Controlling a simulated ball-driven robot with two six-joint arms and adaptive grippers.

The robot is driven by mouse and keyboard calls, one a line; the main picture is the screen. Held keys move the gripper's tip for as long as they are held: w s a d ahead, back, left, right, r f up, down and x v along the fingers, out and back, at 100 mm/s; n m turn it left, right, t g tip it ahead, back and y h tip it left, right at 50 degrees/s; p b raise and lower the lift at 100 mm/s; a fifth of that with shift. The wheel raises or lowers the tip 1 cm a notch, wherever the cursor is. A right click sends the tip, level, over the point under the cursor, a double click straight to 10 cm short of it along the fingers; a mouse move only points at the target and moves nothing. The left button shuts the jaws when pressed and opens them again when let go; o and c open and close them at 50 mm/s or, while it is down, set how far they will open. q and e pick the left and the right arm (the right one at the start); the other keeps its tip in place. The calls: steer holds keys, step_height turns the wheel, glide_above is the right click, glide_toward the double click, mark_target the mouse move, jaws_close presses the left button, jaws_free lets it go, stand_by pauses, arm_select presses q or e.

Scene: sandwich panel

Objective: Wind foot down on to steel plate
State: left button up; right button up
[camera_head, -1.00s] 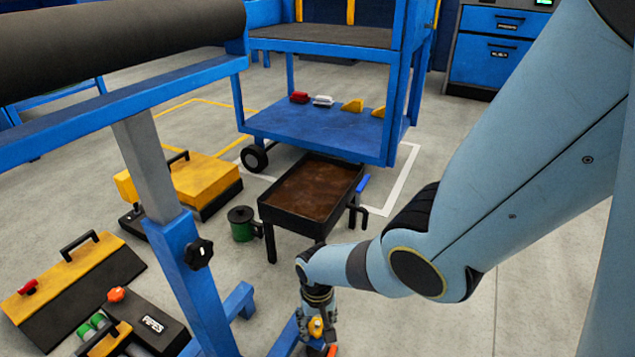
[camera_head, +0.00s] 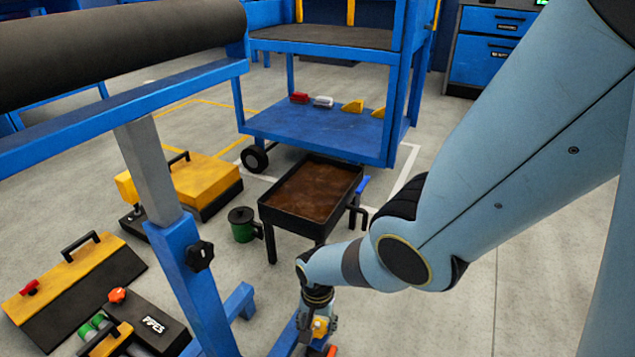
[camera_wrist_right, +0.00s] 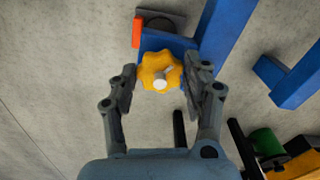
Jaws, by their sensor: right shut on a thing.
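A yellow star-shaped knob (camera_wrist_right: 158,66) with a pale pin in its middle sits at the end of a blue stand leg (camera_wrist_right: 222,32) in the right wrist view. My right gripper (camera_wrist_right: 165,75) is shut on this knob, one finger on each side. In the head view the right gripper (camera_head: 319,328) is low at the bottom edge, with the knob partly hidden by it. My left gripper is out of view.
An orange piece (camera_wrist_right: 136,32) is beside the knob. A brown-filled black tray (camera_head: 310,190) on legs stands behind my right wrist, with a green can (camera_head: 242,225) to its left. Toolboxes (camera_head: 70,275) lie at left. A blue cart (camera_head: 320,130) stands behind.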

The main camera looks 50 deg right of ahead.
mark_target(318, 327)
steer(key=shift+s, duration=0.1)
steer(key=o, duration=1.2)
steer(key=shift+c, duration=0.2)
steer(key=shift+r, duration=0.15)
step_height(318, 327, up, 12)
steer(key=shift+f, duration=0.2)
